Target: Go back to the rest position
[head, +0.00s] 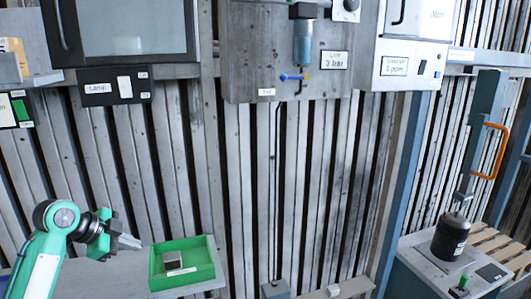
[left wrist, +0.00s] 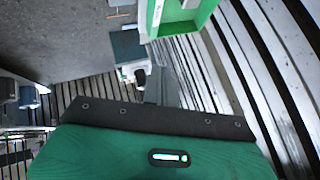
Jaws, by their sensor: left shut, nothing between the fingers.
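My left gripper (head: 128,242) is at the lower left of the head view, on a green and white arm. Its grey fingers are shut and empty, pointing right. They are just left of a green tray (head: 207,257) and look apart from it. The tray holds a small grey block (head: 173,259) and has a white label on its front. In the left wrist view the green tray (left wrist: 186,28) is at the top, and my green gripper body fills the bottom. My right gripper is in neither view.
The tray stands on a grey shelf (head: 115,275) before a slatted wall. A wall panel (head: 270,55) carries a small valve with a blue handle (head: 292,77). At the right, a black cylinder (head: 452,236) stands on a grey cabinet under an orange-handled press (head: 489,150).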

